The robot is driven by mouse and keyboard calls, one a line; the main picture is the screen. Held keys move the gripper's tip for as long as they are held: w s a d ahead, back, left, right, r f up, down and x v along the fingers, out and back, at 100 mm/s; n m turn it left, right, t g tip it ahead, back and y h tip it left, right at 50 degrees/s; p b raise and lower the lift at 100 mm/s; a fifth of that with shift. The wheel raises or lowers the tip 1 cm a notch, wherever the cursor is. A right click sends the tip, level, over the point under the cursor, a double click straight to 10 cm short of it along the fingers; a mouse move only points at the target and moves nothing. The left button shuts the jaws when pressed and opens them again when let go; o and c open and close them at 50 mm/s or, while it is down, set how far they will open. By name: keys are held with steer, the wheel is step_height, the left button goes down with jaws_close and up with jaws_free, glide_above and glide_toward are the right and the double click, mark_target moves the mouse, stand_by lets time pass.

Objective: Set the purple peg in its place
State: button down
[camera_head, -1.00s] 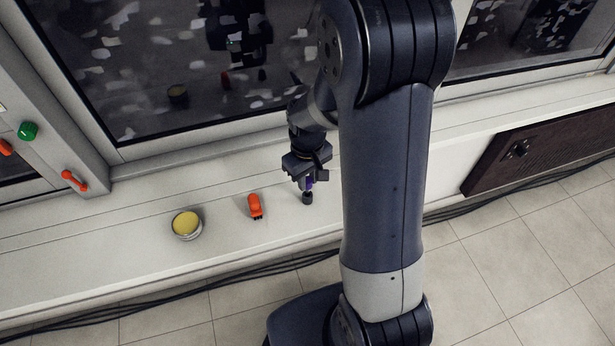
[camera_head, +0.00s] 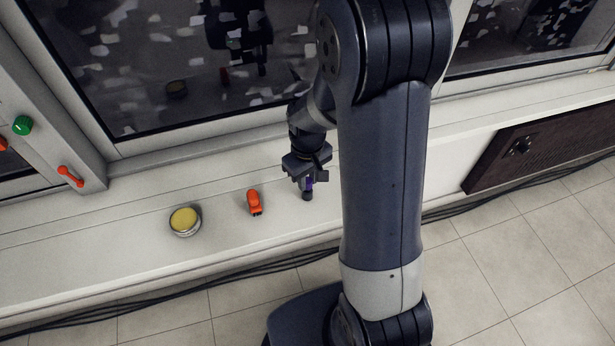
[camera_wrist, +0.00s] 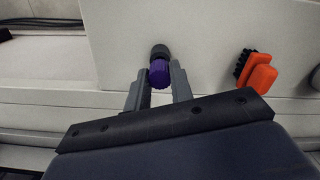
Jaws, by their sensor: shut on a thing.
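The purple peg (camera_wrist: 160,72) is between the fingertips of my gripper (camera_wrist: 160,80) in the wrist view, with my gripper shut on it. In the head view the purple peg (camera_head: 309,184) shows as a small purple patch under my gripper (camera_head: 307,180). A small dark round piece (camera_head: 307,196) is directly below the peg on the white sill. It also shows at the peg's far end in the wrist view (camera_wrist: 160,51). I cannot tell whether it is part of the peg or a separate socket.
An orange brush-like thing (camera_head: 254,201) lies on the white sill (camera_head: 90,255) left of my gripper. A yellow-topped round button (camera_head: 185,220) stands further left. A green knob (camera_head: 22,125) and a red handle (camera_head: 70,176) are on the window frame. The window is close behind my gripper.

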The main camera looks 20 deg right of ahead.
steer(key=shift+f+b, duration=0.65)
steer(key=shift+f, duration=0.25)
steer(key=c, duration=1.2)
jaws_free()
steer(key=shift+o, duration=0.2)
step_height(320, 180, up, 11)
steer(key=shift+f+p, duration=0.1)
steer(key=shift+p, duration=0.95)
step_height(320, 180, down, 11)
steer(key=shift+r+b, duration=0.2)
steer(key=shift+b, duration=0.65)
steer(key=shift+r+p, duration=0.3)
steer(key=shift+r, duration=0.25)
steer(key=shift+f, duration=0.1)
